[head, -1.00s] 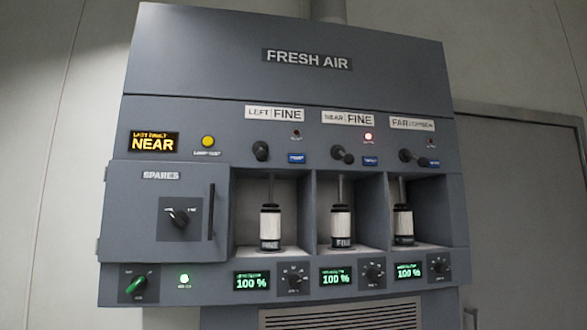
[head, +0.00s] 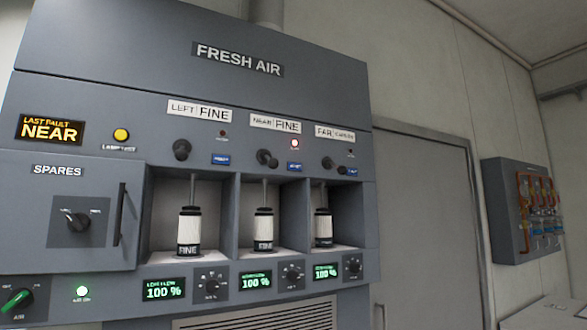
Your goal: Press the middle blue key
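The middle blue key (head: 295,167) is a small blue rectangle under the NEAR FINE label (head: 275,123) on the grey FRESH AIR cabinet (head: 215,100). A black knob (head: 267,158) sits just left of it, and a lit red lamp (head: 295,143) is above it. The left blue key (head: 221,159) is under the LEFT FINE label. The right blue key (head: 352,170) is under the FAR label, close to its black knob (head: 328,162). Neither of my grippers shows in the head view.
A SPARES door (head: 40,215) with a vertical handle (head: 119,214) is at the left. Three open bays hold white-and-black cartridges. A closed grey door (head: 425,220) stands to the right, and a wall box with pipes (head: 520,210) hangs farther right.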

